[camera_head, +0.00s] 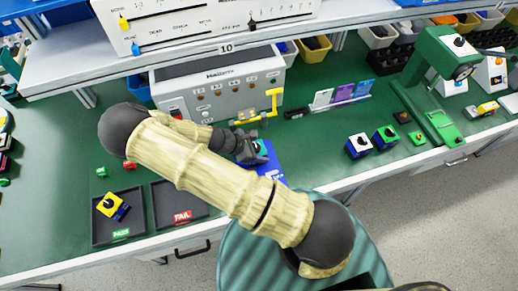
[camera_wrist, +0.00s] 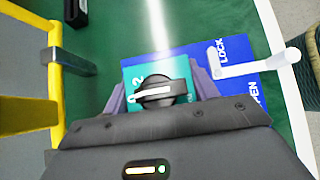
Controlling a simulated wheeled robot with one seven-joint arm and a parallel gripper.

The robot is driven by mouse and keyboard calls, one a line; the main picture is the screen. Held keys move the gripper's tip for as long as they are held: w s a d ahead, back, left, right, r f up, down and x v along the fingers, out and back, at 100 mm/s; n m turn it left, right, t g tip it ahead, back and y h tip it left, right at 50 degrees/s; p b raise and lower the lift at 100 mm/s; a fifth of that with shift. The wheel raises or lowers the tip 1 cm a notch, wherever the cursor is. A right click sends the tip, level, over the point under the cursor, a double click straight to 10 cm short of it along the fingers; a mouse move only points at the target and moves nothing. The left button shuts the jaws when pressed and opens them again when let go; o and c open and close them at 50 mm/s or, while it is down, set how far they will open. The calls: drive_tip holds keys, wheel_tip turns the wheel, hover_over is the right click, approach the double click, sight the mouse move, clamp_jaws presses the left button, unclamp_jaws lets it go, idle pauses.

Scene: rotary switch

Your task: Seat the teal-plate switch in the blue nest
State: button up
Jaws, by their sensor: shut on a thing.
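The teal-plate switch (camera_wrist: 133,74) has a black knob with a white mark and a "2" on its plate. My gripper (camera_wrist: 160,88) is shut on it, one finger on each side of the plate. In the head view, my gripper (camera_head: 254,148) and the switch are over the blue nest (camera_head: 273,171), partly hidden by my arm. In the wrist view, the nest (camera_wrist: 235,82) shows beside and beyond the switch, with LOCK and OPEN lettering and a white lever (camera_wrist: 255,66) near LOCK. I cannot tell whether the switch touches the nest floor.
A yellow bracket (camera_head: 262,112) stands just left of the nest in the wrist view. A grey test box (camera_head: 222,88) is behind. Dark trays (camera_head: 156,207) sit left, one with a yellow switch (camera_head: 110,205).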

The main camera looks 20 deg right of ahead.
drive_tip(key=o, duration=1.1)
drive_tip(key=shift+w, duration=0.15)
drive_tip(key=shift+c, duration=0.2)
drive_tip(key=shift+o, duration=0.2)
drive_tip(key=shift+a, duration=0.1)
drive_tip(key=b+v, duration=0.2)
drive_tip(key=v, duration=1)
drive_tip(key=s+d+r+m+t+y, duration=0.1)
drive_tip(key=s+d+r+m+y, duration=0.3)
drive_tip(key=r+m, duration=0.4)
drive_tip(key=s+d+r+m+t+y, duration=0.1)
drive_tip(key=s+d+r+m+y, duration=0.3)
drive_tip(key=r+m, duration=0.4)
drive_tip(key=shift+d+m+t+y, duration=0.35)
drive_tip(key=shift+m+y, duration=0.15)
drive_tip(key=shift+m, duration=0.5)
